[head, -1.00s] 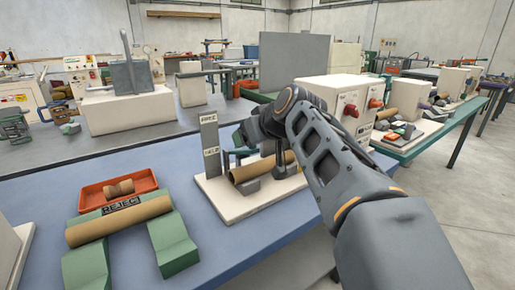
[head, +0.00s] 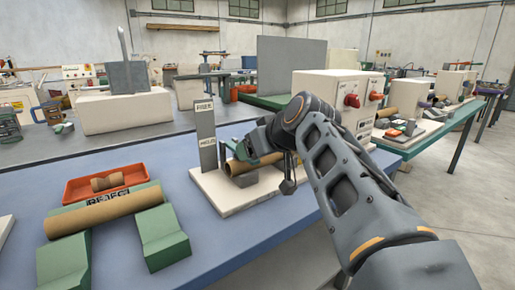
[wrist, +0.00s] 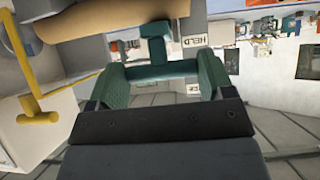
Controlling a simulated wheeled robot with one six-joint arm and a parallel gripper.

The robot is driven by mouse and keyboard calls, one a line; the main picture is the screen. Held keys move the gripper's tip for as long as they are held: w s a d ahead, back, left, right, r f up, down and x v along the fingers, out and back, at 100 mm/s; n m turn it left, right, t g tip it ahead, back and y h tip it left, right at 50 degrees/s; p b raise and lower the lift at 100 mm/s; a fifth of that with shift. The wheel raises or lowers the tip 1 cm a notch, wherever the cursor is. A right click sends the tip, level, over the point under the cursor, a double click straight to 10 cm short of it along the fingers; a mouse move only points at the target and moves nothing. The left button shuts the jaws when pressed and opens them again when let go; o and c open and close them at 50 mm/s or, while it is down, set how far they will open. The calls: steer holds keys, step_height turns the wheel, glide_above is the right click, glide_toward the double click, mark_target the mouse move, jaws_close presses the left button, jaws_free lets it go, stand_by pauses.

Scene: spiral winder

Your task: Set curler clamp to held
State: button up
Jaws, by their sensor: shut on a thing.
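The winder has a pale base (head: 222,198) with a grey post (head: 206,130) marked FREE above and HELD below. A brown tube (head: 236,167) lies across it. My gripper (head: 262,150) is low over the tube, right of the post, about level with the HELD label (head: 207,142). In the wrist view my gripper (wrist: 160,85) has its green-padded fingers shut on the green T-shaped curler clamp handle (wrist: 155,48), whose crossbar spans between them. The HELD label (wrist: 198,42) is just right of the handle there. My arm hides part of the winder in the head view.
A brown tube (head: 105,214) rests on green supports (head: 163,238) at the left, in front of an orange tray (head: 80,190). A white box with red knobs (head: 325,90) stands behind my arm. A yellow bar (wrist: 38,117) shows left in the wrist view. Blue bench is clear between.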

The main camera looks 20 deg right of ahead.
steer(key=shift+f, duration=0.55)
steer(key=o, duration=1.3)
steer(key=shift+r, duration=0.15)
steer(key=shift+s+r, duration=0.1)
steer(key=shift+r, duration=0.1)
